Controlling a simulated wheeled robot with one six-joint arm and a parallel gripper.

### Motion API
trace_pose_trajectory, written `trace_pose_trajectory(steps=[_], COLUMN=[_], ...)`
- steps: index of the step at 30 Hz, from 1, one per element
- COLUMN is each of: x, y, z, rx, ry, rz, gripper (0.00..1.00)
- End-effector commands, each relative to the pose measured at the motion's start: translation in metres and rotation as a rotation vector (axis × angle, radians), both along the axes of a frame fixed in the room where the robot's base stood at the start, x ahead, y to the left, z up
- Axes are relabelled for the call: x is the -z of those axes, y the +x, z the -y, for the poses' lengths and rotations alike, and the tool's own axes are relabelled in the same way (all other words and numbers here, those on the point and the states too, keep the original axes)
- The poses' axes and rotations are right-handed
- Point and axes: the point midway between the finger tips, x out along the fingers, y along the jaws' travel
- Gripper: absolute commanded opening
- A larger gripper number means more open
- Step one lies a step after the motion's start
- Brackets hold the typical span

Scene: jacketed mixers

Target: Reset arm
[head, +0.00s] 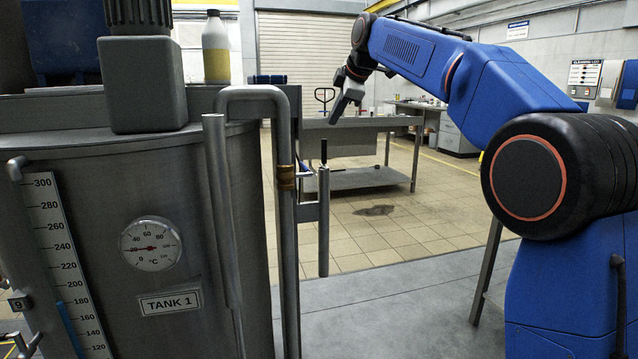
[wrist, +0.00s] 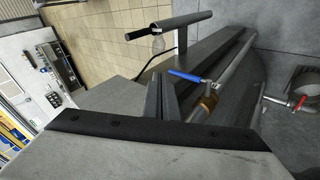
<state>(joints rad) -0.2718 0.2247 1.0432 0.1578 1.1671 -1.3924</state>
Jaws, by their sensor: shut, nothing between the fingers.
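My blue arm (head: 420,52) reaches in from the right in the head view, bent over at the top. My gripper (head: 335,118) hangs tilted down in free air, above and slightly right of the tank's side pipe. In the wrist view, its two dark fingers (wrist: 161,98) lie close together with nothing between them. A blue-handled valve (wrist: 188,76) with a brass fitting (wrist: 207,103) appears beyond the fingers there. The gripper looks apart from the pipework.
The steel tank labelled TANK 1 (head: 170,301) fills the left, with a dial gauge (head: 150,244) and a bent pipe (head: 256,92). An upright bar (head: 323,225) stands beside the pipe. A bottle (head: 216,48) stands behind. A metal table (head: 370,179) stands farther back on tiled floor.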

Motion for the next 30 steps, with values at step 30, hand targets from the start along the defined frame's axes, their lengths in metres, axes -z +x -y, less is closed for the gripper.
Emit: trace_pose_trajectory(steps=[30], x=[0.185], y=[-0.329], z=[0.192], rx=[0.915], ry=[0.366], rz=[-0.337], gripper=[0.00])
